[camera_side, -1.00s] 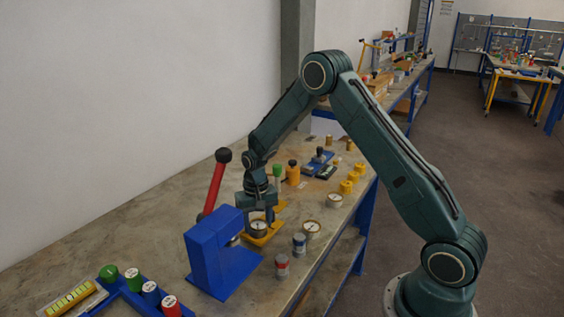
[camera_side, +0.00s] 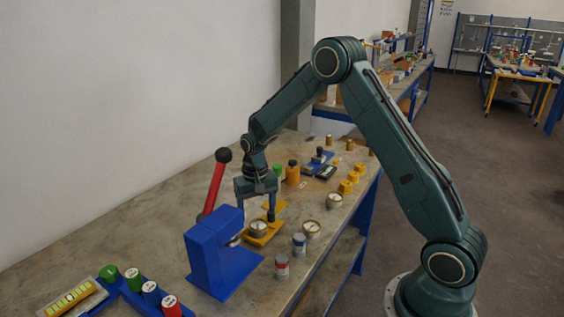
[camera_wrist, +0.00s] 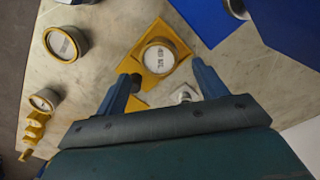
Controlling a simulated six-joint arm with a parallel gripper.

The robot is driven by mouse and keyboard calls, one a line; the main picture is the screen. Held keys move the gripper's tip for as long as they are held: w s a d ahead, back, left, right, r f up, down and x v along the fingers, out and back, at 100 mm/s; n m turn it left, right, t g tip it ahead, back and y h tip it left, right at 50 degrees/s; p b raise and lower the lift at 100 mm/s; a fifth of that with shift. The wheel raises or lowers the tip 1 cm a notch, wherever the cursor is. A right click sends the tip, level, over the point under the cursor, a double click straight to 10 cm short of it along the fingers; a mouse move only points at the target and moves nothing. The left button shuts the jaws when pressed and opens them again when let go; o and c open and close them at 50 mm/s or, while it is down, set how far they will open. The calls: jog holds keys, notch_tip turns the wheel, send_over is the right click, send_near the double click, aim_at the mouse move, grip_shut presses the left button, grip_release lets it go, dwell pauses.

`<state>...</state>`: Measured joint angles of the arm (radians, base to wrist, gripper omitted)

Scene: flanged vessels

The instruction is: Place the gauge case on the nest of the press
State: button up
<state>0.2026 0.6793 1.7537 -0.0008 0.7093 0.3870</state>
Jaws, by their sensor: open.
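The gauge case (camera_side: 258,228), a short round case with a white dial, sits face up on the yellow nest (camera_side: 272,233) in front of the blue press (camera_side: 213,252). In the wrist view the case (camera_wrist: 159,56) lies within the square yellow plate (camera_wrist: 134,52). My gripper (camera_side: 257,213) is open and empty, raised above the case. Its two fingers (camera_wrist: 163,82) are spread apart, clear of the case in the wrist view. The press has a red lever (camera_side: 214,185) with a black knob, standing up.
Two more round gauges (camera_side: 311,229) (camera_side: 334,200) stand to the right, with a blue-grey can (camera_side: 299,244) and a red-grey can (camera_side: 282,266). Several yellow parts (camera_side: 350,181) are farther back. A blue rack (camera_side: 140,298) with coloured caps is at front left.

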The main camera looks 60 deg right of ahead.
jog(key=shift+r, duration=1.55)
jog(key=shift+s+r, duration=0.2)
jog(key=shift+r, duration=0.15)
notch_tip(320, 180, up, 10)
jog(key=f+n+t, duration=0.1)
send_over(259, 226)
jog(key=s+a, duration=0.3)
jog(key=s, duration=0.2)
jog(key=s+a+r+n+t, duration=0.2)
jog(key=s+a+r, duration=0.1)
jog(key=s+r, duration=0.4)
jog(key=s+a+r+n+t, duration=0.1)
jog(key=s+r+n, duration=0.1)
jog(key=s, duration=0.6)
jog(key=s+a+r+n+t, duration=0.1)
jog(key=s+a, duration=0.1)
jog(key=s, duration=0.6)
jog(key=shift+s+a+r+n+t, duration=0.3)
jog(key=shift+s+r+n, duration=0.05)
jog(key=shift+r+n, duration=0.05)
